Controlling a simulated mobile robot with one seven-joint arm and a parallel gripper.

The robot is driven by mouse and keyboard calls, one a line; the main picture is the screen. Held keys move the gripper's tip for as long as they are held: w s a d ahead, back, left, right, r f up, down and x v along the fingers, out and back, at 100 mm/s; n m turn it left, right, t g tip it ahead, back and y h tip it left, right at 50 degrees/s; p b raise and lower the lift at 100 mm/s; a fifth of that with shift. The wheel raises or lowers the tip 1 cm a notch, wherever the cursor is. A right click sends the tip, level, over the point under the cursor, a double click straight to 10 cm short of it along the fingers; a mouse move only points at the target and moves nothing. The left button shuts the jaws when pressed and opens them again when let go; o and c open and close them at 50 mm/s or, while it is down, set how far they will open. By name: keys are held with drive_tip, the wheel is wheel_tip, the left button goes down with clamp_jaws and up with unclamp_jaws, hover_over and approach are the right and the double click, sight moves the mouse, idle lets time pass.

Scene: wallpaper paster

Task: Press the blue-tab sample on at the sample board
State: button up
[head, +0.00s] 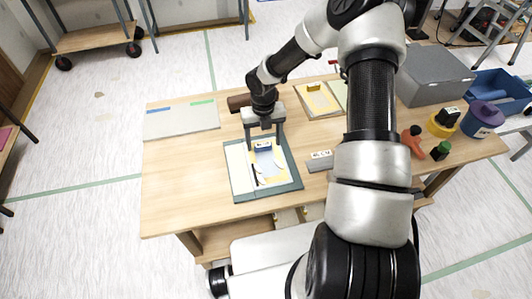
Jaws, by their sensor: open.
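My gripper (264,145) points down over a teal-edged tray (238,188) near the middle of the table. Its two fingers are apart, one on each side of a small blue tab (263,147). The tab is at the far end of a pale sample sheet (268,165) lying in the tray among cream and yellow pieces. I cannot tell whether the fingers touch the tab. A flat pale grey board (182,122), apparently the sample board, lies at the table's back left. It has a blue strip and a green strip along its far edge.
Yellow and green sheets (318,100) lie behind my arm. A small grey labelled block (320,161) is right of the tray. The table's (185,190) front left is clear.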

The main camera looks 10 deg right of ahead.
wheel_tip(320, 180, up, 15)
drive_tip(key=p, duration=0.1)
drive_tip(key=shift+r, duration=0.15)
